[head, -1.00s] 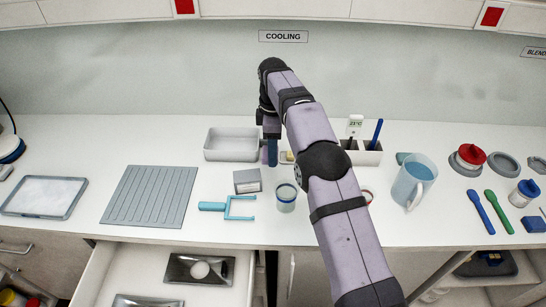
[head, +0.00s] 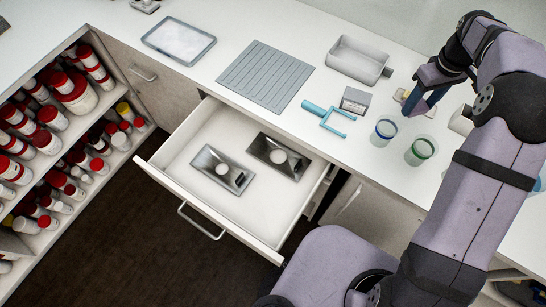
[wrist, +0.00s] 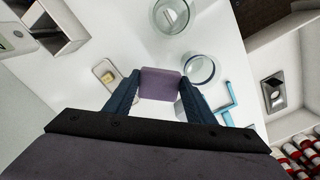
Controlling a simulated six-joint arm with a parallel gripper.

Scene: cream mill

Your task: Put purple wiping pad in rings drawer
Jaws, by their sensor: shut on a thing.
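My gripper (head: 413,108) is above the counter, right of the grey box with a pale face. In the wrist view, my gripper (wrist: 158,90) is shut on the purple wiping pad (wrist: 160,84), a small flat block held between the blue fingertips. I cannot make out the pad clearly in the head view. An open white drawer (head: 165,160) juts from below the counter. Two metal plates (head: 222,168), each with a pale round centre, lie in it with bare floor around them. I cannot read a drawer label. The drawer also shows in the wrist view (wrist: 290,62).
A ribbed grey mat (head: 265,76) lies behind the drawer. Shelves of red-lidded jars (head: 62,130) stand at left.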

